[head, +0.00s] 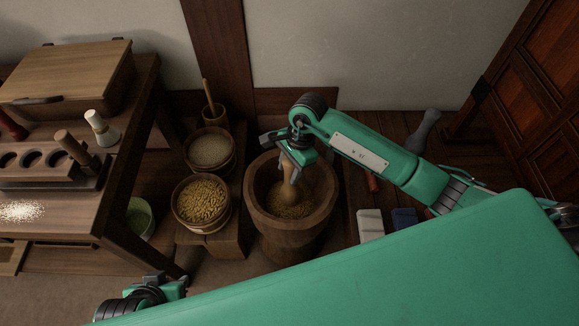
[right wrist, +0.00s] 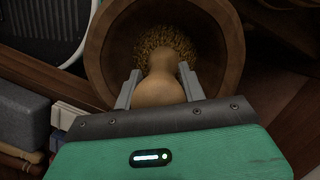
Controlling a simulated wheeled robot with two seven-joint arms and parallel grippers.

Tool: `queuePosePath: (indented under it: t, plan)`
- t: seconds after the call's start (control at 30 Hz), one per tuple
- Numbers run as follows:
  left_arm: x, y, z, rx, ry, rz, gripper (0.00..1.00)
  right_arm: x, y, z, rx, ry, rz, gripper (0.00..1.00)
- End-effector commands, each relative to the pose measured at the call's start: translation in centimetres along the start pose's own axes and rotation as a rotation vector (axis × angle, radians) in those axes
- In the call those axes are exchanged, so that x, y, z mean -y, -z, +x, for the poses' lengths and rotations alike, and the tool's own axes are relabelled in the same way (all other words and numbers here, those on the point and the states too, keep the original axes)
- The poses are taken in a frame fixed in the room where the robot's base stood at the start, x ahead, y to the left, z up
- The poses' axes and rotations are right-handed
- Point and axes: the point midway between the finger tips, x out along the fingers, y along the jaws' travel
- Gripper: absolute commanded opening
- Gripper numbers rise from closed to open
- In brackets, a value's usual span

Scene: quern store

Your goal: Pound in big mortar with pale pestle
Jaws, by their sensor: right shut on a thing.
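The big wooden mortar (head: 290,235) stands on the floor with brown grain (head: 291,211) in its bottom. The pale pestle (head: 290,194) is in the mortar, its lower end at the grain. My right gripper (head: 290,163) is over the mortar and shut on the pestle's upper part. In the right wrist view the gripper's fingers (right wrist: 158,90) sit on either side of the pale pestle (right wrist: 160,82), with the mortar rim (right wrist: 232,60) around it. My left gripper (head: 160,285) is low at the left, partly cut by my body; its jaws are too unclear to read.
Left of the mortar, a bowl of grain (head: 202,204) and a second bowl (head: 210,150) stand on a low wooden stand (head: 230,243). A table (head: 60,215) with a slotted rack (head: 50,170) is further left. A white block (head: 370,224) and a grey pestle (head: 423,131) lie to the right.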

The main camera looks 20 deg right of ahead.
Motion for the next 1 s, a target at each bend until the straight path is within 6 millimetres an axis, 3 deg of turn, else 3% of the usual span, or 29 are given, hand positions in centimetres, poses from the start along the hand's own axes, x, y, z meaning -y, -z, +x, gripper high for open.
queuePosePath:
  t: [0.47, 0.57, 0.83, 1.0]
  plan:
    - [0.0, -0.2, 0.4, 0.000, 0.000, 0.000, 0.31, 0.1, 0.1, 0.4, 0.001, 0.003, -0.001, 0.09]
    - [0.0, 0.1, -0.2, 0.000, 0.000, 0.000, 0.31, 0.1, -0.1, -0.6, 0.000, 0.004, -0.002, 0.09]
    - [-0.1, 1.8, -3.3, 0.000, 0.000, 0.000, 0.31, 0.1, -1.6, -6.2, -0.001, 0.005, -0.003, 0.09]
    - [-0.2, 2.0, -3.7, 0.000, 0.000, 0.000, 0.31, 0.1, -2.0, -7.3, -0.001, 0.002, -0.002, 0.09]
